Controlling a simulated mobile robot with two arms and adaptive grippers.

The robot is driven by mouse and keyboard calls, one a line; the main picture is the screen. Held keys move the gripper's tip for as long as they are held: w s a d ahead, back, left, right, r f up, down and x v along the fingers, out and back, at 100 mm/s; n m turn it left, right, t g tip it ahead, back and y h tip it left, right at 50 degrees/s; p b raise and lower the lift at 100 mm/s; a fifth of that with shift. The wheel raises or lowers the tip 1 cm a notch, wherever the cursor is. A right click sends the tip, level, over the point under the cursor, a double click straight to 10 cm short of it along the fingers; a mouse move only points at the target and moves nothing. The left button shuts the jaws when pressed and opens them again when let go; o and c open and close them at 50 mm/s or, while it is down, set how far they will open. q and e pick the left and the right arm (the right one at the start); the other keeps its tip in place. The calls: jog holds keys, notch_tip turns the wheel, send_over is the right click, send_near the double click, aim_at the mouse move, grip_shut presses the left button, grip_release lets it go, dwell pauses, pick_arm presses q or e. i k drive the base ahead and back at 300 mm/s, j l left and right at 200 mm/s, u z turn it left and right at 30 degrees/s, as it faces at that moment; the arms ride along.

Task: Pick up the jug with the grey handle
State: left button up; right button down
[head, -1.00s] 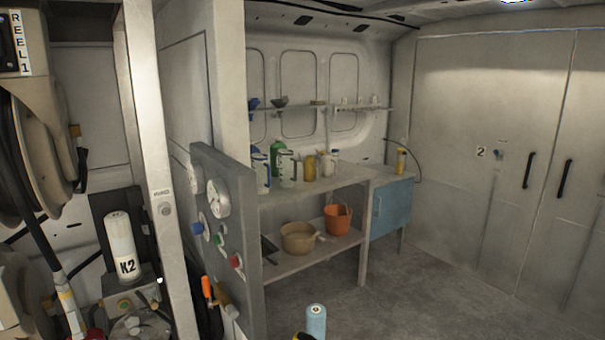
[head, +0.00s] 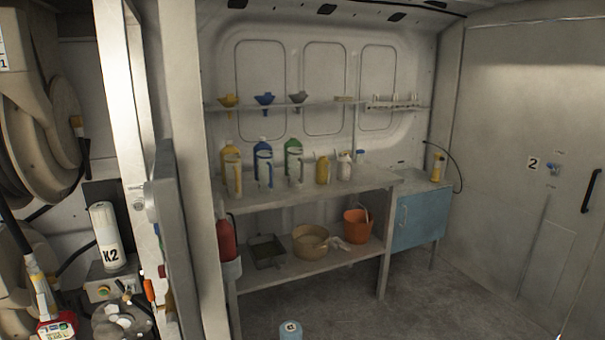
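Three clear measuring jugs stand in a row on the workbench's upper top in the head view, in front of taller bottles. The left jug (head: 234,182) has a yellowish handle, and the middle jug (head: 264,175) has a blue handle. The right jug (head: 296,172) stands before the green bottle (head: 293,145); its handle looks greyish, but it is too small to be sure. All three stand upright. Neither of my grippers shows.
The workbench (head: 330,190) has a lower shelf with a black tray (head: 268,252), a tan basin (head: 310,242) and an orange bucket (head: 357,227). A blue cabinet (head: 420,220) adjoins it.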

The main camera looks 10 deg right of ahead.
aim_at(295, 161)
jog(key=i+l, duration=0.95)
jog(key=u, duration=0.6)
jog(key=i+l+u, duration=0.1)
jog(key=l+u, duration=0.6)
jog(key=u, duration=0.15)
jog(key=l+u, duration=0.4)
jog(key=i+l, duration=0.05)
